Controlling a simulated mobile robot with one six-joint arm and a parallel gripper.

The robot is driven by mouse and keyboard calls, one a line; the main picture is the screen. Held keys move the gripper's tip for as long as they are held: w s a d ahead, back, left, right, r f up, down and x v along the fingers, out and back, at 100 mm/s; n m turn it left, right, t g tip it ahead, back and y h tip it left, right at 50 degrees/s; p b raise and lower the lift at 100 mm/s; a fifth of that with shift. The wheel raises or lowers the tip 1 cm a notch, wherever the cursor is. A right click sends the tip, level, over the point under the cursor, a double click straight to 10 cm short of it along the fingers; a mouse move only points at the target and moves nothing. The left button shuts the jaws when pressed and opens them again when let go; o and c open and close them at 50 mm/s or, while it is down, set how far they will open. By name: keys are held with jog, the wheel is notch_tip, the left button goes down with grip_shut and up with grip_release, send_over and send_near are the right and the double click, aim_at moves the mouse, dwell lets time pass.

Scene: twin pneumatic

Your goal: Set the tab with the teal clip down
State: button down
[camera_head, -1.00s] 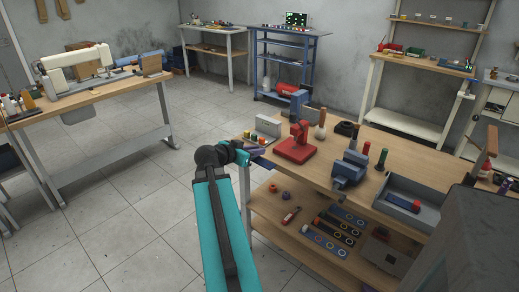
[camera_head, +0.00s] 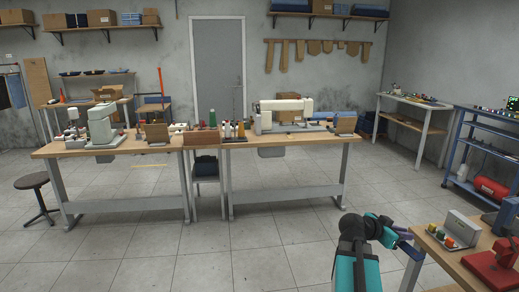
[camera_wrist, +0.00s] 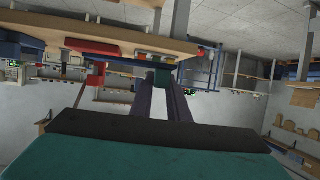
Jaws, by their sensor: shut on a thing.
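My gripper (camera_head: 400,232) is at the near left corner of the wooden bench (camera_head: 440,262), at about the height of its top. In the wrist view my gripper (camera_wrist: 157,82) has its two long dark fingers close together. A small dark teal piece (camera_wrist: 164,77) shows at the fingertips, which fits the tab with the teal clip. Its full shape is hidden by the fingers. In the head view the held piece is too small to make out.
A grey stand with coloured blocks (camera_head: 463,229) and a red press (camera_head: 494,265) are on the bench close to my gripper. Sewing tables (camera_head: 110,148) stand farther off. Open tiled floor lies between.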

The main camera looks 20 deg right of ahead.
jog(key=w+a+r+n+t+y+p, duration=0.2)
jog(key=w+a+n+t, duration=0.55)
jog(key=w+a, duration=1.75)
jog(key=w+a+r+n+t+y, duration=0.2)
jog(key=w+a+r+n+y, duration=0.1)
jog(key=a, duration=0.7)
jog(key=w+a+r+n+t+y, duration=0.2)
jog(key=w+a+n+t+y, duration=0.1)
jog(key=a, duration=0.8)
jog(key=w+a+r+n+t+y, duration=0.2)
jog(key=w+a+r+n+y, duration=0.1)
jog(key=a, duration=0.7)
jog(key=shift+w+a+r+n+y, duration=0.15)
jog(key=shift+w+r+n+y, duration=0.15)
jog(key=shift+w+n+y, duration=0.65)
jog(key=shift+s+n+y, duration=0.25)
jog(key=shift+n, duration=0.05)
